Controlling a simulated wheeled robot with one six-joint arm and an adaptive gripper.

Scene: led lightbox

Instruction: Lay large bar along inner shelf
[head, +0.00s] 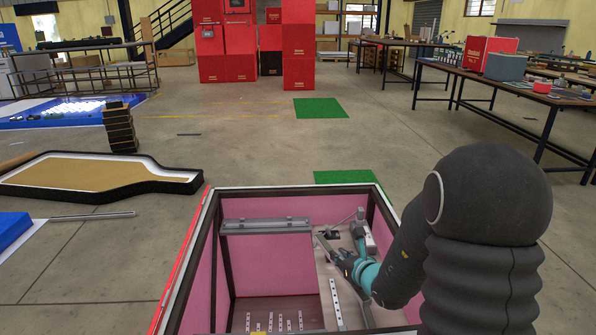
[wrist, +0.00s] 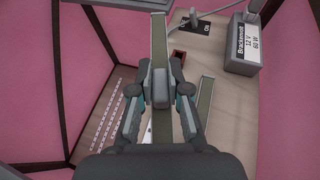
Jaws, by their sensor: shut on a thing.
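My gripper (head: 345,262) is inside the pink-walled box (head: 270,258). In the wrist view my gripper (wrist: 160,88) is shut on a long olive-grey bar (wrist: 159,50), which runs lengthwise between the fingers. In the head view the held bar (head: 324,243) shows as a thin strip beyond the fingers. A pale wooden inner shelf (wrist: 225,100) lies below on the right side of the box. A second bar (wrist: 204,98) appears to rest on this shelf; a pale strip (head: 337,303) also shows there in the head view. Whether the held bar touches the shelf is unclear.
A power supply (wrist: 241,45) and a switch (wrist: 195,20) stand at the shelf's far end. A grey rail (head: 265,227) spans the back wall. Several short white strips (head: 280,322) lie on the box floor at left. Dark frame posts (head: 227,265) edge the box.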

